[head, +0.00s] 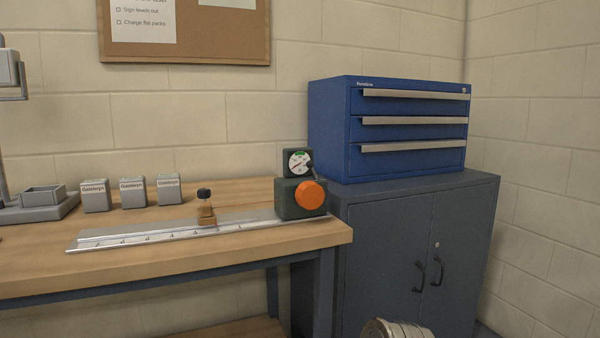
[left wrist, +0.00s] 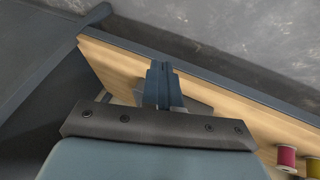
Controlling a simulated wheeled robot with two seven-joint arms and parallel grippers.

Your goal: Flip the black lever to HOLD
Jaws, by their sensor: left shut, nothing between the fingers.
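A dark green device (head: 288,198) with a large orange knob (head: 310,195) stands at the right end of the metal rail on the bench. A round white dial with a green band (head: 299,162) sits on top of it. A small dark part beside the dial may be the black lever; it is too small to tell its position, and no HOLD mark is readable. In the left wrist view my left gripper (left wrist: 160,68) is shut and empty above a wooden surface. My right gripper is not in view.
The metal rail (head: 150,235) lies along the front of the wooden bench (head: 120,265). Several grey labelled boxes (head: 132,192) and a grey tray (head: 42,196) stand behind it. A blue drawer unit (head: 330,125) sits on a grey cabinet (head: 385,235) at right. Spools (left wrist: 287,158) show in the wrist view.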

